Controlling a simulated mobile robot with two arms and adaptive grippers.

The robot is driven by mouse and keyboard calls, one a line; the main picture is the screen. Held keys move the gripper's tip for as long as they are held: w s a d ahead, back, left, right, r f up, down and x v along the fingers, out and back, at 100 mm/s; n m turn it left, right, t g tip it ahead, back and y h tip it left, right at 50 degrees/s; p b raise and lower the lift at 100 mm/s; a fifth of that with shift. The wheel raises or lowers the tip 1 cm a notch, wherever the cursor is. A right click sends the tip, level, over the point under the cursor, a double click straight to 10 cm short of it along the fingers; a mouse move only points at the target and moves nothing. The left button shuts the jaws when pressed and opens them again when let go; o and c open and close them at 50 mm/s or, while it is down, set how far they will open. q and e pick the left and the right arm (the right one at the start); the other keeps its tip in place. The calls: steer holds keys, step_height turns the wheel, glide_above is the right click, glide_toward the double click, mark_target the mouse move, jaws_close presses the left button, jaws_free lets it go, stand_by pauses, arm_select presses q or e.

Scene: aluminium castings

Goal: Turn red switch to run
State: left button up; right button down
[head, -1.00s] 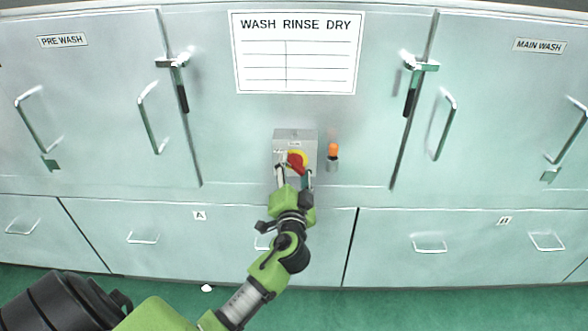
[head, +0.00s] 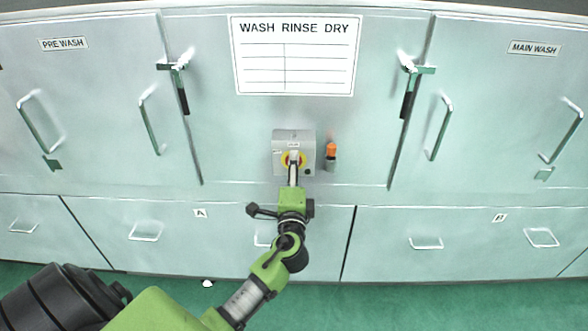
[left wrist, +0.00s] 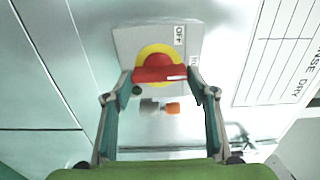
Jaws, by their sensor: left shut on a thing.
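The red switch (left wrist: 158,72) has a rounded knob with a bar handle on a yellow ring (left wrist: 143,52), on a grey box (head: 280,139). My left gripper (left wrist: 160,78) is shut on the handle, one finger at each end, in the left wrist view. A white mark on the handle points right there, towards a partly hidden label at the box's edge; the label reading OFF (left wrist: 179,36) is above it. In the head view my left gripper (head: 293,162) is seen edge-on and covers most of the switch. My right gripper is not in view.
An orange-topped fitting (head: 331,150) sits just right of the box. A WASH RINSE DRY sign (head: 296,72) is above. Latches with dark handles (head: 183,100) and (head: 407,105) and door handles (head: 149,125) project on both sides. Drawers (head: 95,240) lie below.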

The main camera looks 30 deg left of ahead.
arm_select(q)
steer(key=shift+m, duration=0.3)
steer(key=o, duration=1.1)
steer(key=shift+d, duration=0.1)
steer(key=v, duration=1.2)
steer(key=shift+s, duration=0.1)
